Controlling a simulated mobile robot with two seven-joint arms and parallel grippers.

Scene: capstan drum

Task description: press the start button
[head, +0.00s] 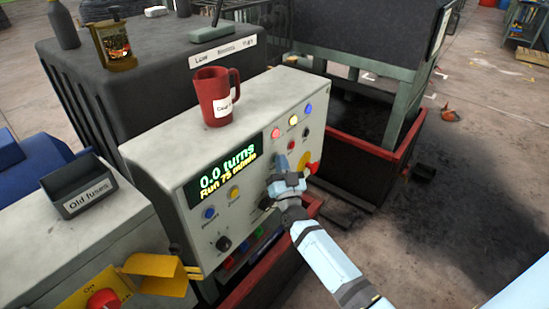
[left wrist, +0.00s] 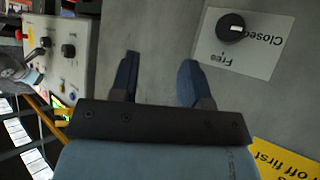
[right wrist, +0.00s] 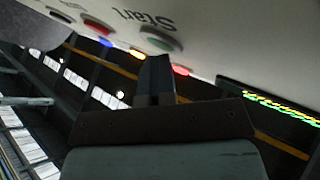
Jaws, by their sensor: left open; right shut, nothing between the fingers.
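The green start button (right wrist: 161,40) is on the pale panel in the right wrist view, beside the upside-down word "Start". My right gripper (right wrist: 155,62) is shut and empty, its tips right at this button; I cannot tell whether they touch it. In the head view my right gripper (head: 282,168) is in front of the control box (head: 150,157) and hides the start button. The box's display (head: 223,172) reads "0.0 turns". My left gripper (left wrist: 159,62) is open and empty over a grey surface, apart from a black knob (left wrist: 231,27) marked "Closed" and "Free".
A red mug (head: 214,98) stands on top of the box. Several lamps, buttons and knobs surround my right gripper, including a red-and-yellow control (head: 311,168). A yellow flap (head: 157,268) and an "Old fuses" tray (head: 78,186) are at the left.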

